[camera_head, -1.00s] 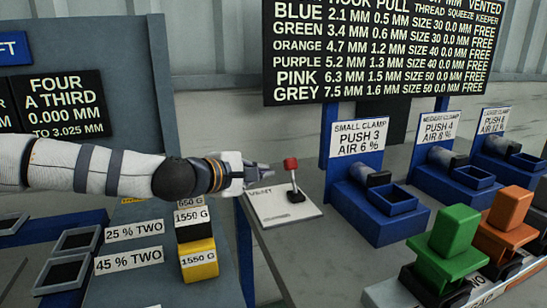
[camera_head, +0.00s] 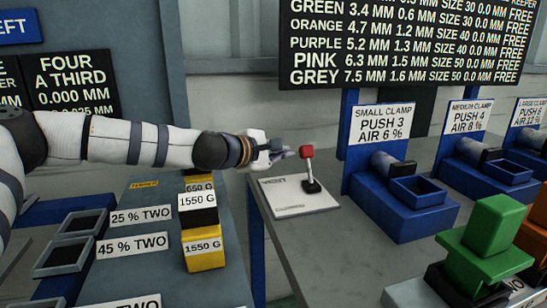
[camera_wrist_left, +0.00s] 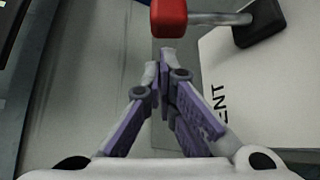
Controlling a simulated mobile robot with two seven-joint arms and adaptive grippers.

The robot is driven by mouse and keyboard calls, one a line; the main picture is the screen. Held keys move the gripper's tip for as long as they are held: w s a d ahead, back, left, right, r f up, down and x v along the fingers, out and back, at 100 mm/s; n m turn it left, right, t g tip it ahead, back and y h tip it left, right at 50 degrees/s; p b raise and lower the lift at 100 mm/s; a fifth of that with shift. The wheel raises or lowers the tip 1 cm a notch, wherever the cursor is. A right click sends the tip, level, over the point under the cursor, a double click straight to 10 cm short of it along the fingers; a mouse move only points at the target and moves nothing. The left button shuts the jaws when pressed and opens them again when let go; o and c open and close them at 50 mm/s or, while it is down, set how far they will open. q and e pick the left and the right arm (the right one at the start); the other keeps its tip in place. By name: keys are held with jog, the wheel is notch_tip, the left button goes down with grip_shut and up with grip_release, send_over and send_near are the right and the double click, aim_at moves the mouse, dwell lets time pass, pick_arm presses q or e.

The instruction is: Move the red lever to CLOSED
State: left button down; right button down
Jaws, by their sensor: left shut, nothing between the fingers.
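The red lever (camera_head: 307,153) has a red block knob on a thin metal rod, rising from a black base on a white plate (camera_head: 270,194) with partly readable lettering. The rod stands nearly upright in the head view. My left gripper (camera_head: 288,153) is shut and empty, just left of the knob. In the left wrist view the shut fingertips (camera_wrist_left: 165,55) point at the red knob (camera_wrist_left: 168,17), which lies just beyond them; I cannot tell whether they touch. The rod runs right from the knob to the black base (camera_wrist_left: 258,22). My right gripper is out of view.
Blue clamp stations (camera_head: 400,215) stand right of the plate. Green (camera_head: 480,240) and orange blocks are at the lower right. Yellow and black weights (camera_head: 203,255) and grey trays are at the left. Bare grey bench (camera_head: 330,250) lies in front of the plate.

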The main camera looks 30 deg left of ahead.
pick_arm(q)
jog(key=shift+x, duration=1)
jog(key=shift+r, duration=0.1)
